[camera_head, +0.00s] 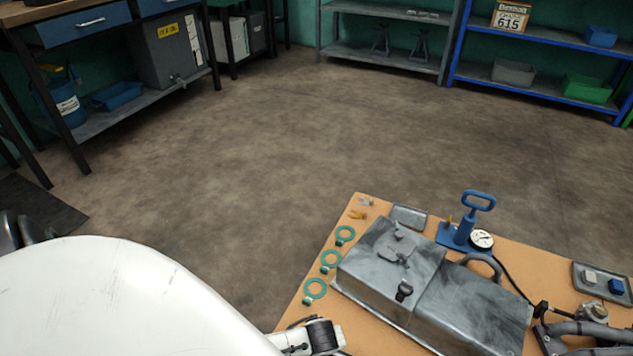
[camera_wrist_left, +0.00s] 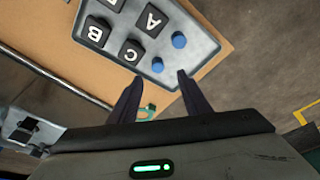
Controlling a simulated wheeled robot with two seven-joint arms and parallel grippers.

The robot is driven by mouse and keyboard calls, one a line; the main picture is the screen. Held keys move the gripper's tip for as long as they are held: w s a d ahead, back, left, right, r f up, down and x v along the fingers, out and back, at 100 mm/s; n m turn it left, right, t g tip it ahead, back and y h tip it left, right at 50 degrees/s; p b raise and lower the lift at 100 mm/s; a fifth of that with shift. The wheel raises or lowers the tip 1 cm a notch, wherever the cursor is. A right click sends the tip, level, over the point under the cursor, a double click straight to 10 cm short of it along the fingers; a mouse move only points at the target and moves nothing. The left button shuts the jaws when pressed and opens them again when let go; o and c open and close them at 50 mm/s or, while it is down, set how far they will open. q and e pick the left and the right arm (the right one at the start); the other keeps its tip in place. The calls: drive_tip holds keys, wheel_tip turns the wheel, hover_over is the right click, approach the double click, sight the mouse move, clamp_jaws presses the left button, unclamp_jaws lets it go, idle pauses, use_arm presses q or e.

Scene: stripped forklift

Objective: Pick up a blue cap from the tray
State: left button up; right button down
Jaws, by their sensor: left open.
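In the left wrist view, a grey tray (camera_wrist_left: 205,45) lies on a tan board. Two round blue caps sit on it near its right edge: an upper cap (camera_wrist_left: 179,40) and a lower cap (camera_wrist_left: 157,65). The lower cap is closer to my left gripper (camera_wrist_left: 159,78), which is open. Its fingers point at the tray's near corner, with nothing held between the tips. My right gripper is not seen.
In the head view, the tan table (camera_head: 300,318) holds green rings (camera_head: 331,261), a grey metal case (camera_head: 390,262) and a blue pump (camera_head: 465,230). The floor beyond is clear.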

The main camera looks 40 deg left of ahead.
use_arm(q)
drive_tip(key=b+x, duration=0.2)
drive_tip(key=x, duration=0.2)
drive_tip(key=shift+a, duration=0.1)
drive_tip(key=shift+a+f+b, duration=0.1)
drive_tip(key=shift+f+b, duration=0.2)
drive_tip(key=shift+f, duration=0.2)
drive_tip(key=b+x, duration=0.1)
drive_tip(key=x, duration=0.1)
drive_tip(key=b+x, duration=0.2)
drive_tip(key=shift+w+f, duration=0.15)
drive_tip(key=shift+w, duration=0.25)
drive_tip(key=shift+a+f, duration=0.1)
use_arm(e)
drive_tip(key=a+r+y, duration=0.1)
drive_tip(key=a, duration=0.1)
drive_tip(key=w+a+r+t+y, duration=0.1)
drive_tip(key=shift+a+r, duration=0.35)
use_arm(q)
clamp_jaws()
